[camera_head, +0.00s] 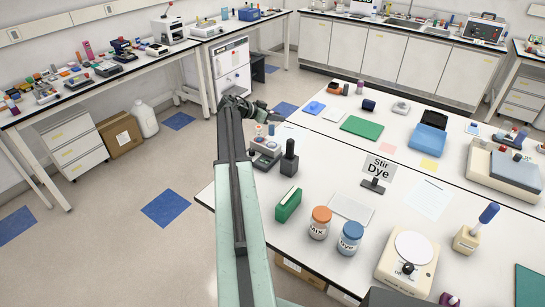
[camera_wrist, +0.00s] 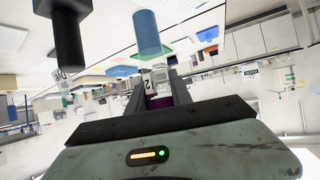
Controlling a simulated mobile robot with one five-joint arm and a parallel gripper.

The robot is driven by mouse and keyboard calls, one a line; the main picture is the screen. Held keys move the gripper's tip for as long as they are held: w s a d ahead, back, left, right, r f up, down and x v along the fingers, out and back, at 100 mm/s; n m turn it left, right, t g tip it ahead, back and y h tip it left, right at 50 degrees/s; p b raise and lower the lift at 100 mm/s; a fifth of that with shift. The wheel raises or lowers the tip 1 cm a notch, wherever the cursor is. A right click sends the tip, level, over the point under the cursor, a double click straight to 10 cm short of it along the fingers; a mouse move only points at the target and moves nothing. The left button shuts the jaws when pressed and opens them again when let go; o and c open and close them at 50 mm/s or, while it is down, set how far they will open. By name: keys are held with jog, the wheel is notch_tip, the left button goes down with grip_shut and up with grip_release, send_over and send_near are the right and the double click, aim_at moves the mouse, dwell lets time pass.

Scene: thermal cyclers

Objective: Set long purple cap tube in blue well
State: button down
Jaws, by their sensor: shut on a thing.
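My gripper (camera_wrist: 160,88) points away from the wrist camera, its two dark fingers close together around a tube with a purple cap (camera_wrist: 158,102). A pale label with dark marks shows on the tube between the fingers. In the head view my gripper (camera_head: 262,112) is at the far end of my arm, above the left end of the large white table. The held tube cannot be made out there. A grey device (camera_head: 265,148) stands on the table just below my gripper. I cannot make out a blue well for certain in either view.
A dark upright bottle (camera_head: 289,160), a green box (camera_head: 288,205), an orange-lidded jar (camera_head: 320,222) and a blue-lidded jar (camera_head: 349,237) stand close to my arm. The wrist view is tilted; a dark cylinder (camera_wrist: 68,38) and a blue cylinder (camera_wrist: 147,32) appear near my gripper.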

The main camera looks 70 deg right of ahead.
aim_at(277, 143)
jog(key=f+b, duration=1)
jog(key=shift+d+f, duration=0.3)
jog(key=shift+f, duration=0.05)
jog(key=shift+r, duration=0.3)
jog(key=shift+f, duration=0.25)
jog(key=c, duration=1.1)
grip_release()
jog(key=shift+r, duration=0.1)
jog(key=shift+c, duration=0.2)
